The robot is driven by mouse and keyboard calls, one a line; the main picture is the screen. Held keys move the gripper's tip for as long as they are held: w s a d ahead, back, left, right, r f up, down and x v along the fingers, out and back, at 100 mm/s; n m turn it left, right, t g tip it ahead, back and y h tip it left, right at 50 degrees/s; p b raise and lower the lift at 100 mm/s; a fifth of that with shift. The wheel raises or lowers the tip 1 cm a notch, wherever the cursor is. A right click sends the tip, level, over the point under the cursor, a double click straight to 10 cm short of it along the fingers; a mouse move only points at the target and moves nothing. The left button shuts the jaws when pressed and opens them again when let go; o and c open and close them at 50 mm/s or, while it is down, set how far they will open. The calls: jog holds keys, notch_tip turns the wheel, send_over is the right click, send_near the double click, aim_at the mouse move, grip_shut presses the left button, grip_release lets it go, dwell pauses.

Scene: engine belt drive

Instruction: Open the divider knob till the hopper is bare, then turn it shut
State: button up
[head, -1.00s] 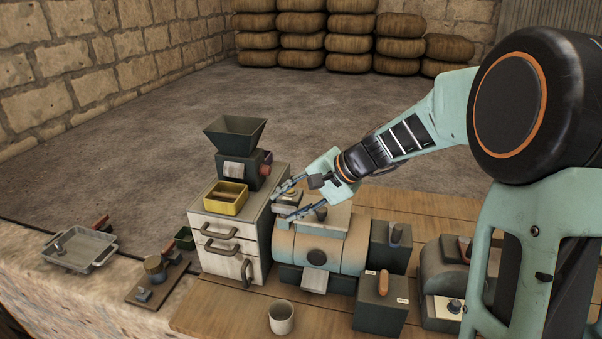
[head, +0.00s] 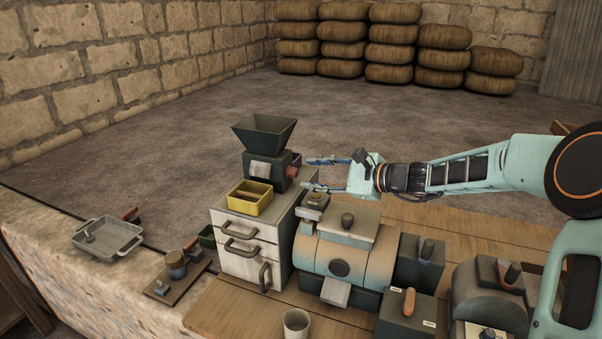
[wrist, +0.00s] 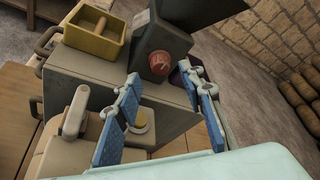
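The dark hopper (head: 264,131) has a flared top and stands on a grey-white drawer cabinet; its inside bottom is hidden. The red round knob (head: 292,171) is on the right side of its dark body; it also shows in the wrist view (wrist: 159,62).
A dark purple item (head: 301,156) is close behind the knob. The orange-and-teal drum machine (head: 345,251) stands below my gripper. The floor behind the cabinet is clear.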

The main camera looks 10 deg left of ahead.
aim_at(297, 172)
jog(key=shift+x, duration=2.3)
jog(key=shift+c, duration=0.2)
grip_shut()
